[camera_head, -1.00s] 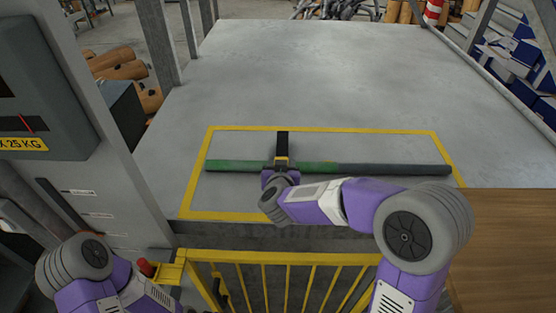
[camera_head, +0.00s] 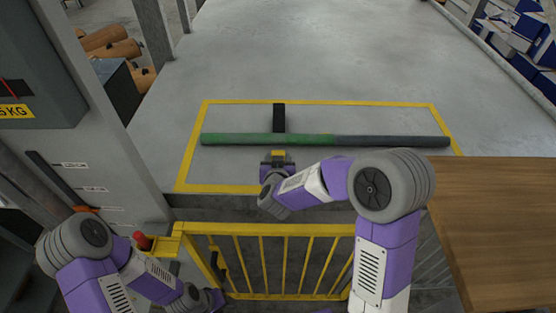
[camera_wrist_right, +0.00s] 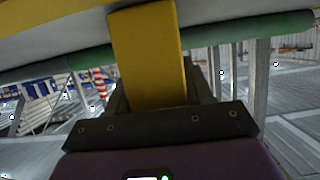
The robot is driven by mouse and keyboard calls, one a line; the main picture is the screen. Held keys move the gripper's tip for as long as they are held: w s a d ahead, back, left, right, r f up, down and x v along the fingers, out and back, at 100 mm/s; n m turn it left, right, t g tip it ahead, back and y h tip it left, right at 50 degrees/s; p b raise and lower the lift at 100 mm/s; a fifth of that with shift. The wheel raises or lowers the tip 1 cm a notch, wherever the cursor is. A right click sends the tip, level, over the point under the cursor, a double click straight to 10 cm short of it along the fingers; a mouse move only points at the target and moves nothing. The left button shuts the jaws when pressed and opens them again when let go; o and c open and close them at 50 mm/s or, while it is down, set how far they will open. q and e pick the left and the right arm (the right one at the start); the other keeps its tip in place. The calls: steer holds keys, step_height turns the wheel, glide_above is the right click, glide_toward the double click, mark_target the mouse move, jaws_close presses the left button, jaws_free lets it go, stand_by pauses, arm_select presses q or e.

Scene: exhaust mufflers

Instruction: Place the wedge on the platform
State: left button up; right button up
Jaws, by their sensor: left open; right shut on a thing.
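My right gripper (camera_head: 278,162) is shut on a small yellow piece, which I take to be the wedge (camera_head: 278,153). It is at the near side of the platform (camera_head: 300,60), just in front of a long green and dark pipe (camera_head: 290,140). In the right wrist view the yellow wedge (camera_wrist_right: 150,55) stands out from the gripper's dark plate, overlapping the green pipe; the fingertips are hidden. Whether the wedge touches the platform or pipe I cannot tell. My left gripper (camera_head: 213,299) is low beside the railing, open, partly hidden, with nothing visible in it.
A yellow-outlined rectangle (camera_head: 199,125) marks the platform's near part. A black bar (camera_head: 279,117) lies there beyond the pipe. A yellow railing (camera_head: 265,230) stands in front, a wooden surface (camera_head: 500,215) at right, and a grey cabinet (camera_head: 35,60) at left. The platform's far part is clear.

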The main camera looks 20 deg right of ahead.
steer(key=o, duration=1.2)
steer(key=shift+f, duration=0.15)
steer(key=shift+r, duration=0.25)
steer(key=p+v, duration=0.1)
steer(key=v, duration=1.1)
